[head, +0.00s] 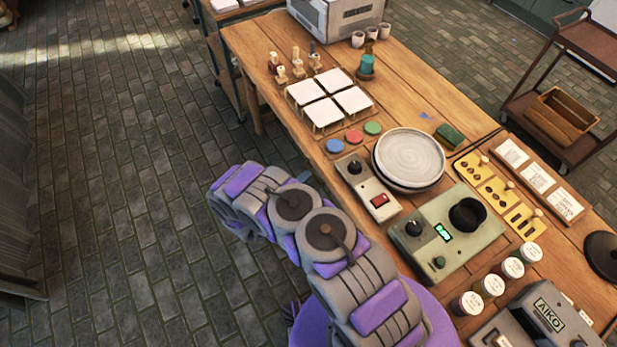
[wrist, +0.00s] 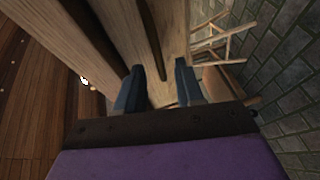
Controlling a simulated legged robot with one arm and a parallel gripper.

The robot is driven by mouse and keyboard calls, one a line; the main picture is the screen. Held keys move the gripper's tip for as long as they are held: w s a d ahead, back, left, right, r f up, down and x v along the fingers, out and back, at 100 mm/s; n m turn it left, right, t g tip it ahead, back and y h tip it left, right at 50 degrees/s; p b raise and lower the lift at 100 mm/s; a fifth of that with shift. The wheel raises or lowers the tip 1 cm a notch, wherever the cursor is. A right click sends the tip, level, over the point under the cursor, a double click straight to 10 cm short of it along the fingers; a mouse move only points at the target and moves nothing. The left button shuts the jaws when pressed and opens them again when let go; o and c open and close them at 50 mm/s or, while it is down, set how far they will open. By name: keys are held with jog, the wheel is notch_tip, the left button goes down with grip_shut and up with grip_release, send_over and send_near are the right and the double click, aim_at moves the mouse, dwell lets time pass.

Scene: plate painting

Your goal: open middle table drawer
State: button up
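The wooden work table (head: 300,75) runs diagonally across the head view. Its drawer fronts do not show there, so I cannot pick out the middle drawer. My purple and grey arm is at the table's left edge in the head view, and the gripper end is hidden. In the wrist view my gripper (wrist: 158,70) has two dark fingers spread apart with nothing seen between them. Pale wooden boards (wrist: 172,32) with a dark gap lie just beyond the fingertips. I cannot tell whether they are a drawer front, or whether the fingers touch them.
A round plate (head: 410,158) on a turntable, a green control box (head: 447,262), a small switch box (head: 383,205) and white tiles (head: 331,82) on stands occupy the tabletop. A cart (head: 545,100) stands at right. The brick floor (head: 120,170) left of the table is clear.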

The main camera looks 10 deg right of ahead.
jog(key=shift+b+x, duration=0.3)
jog(key=shift+x, duration=1.35)
jog(key=shift+c, duration=0.4)
grip_shut()
jog(key=shift+s+f, duration=0.1)
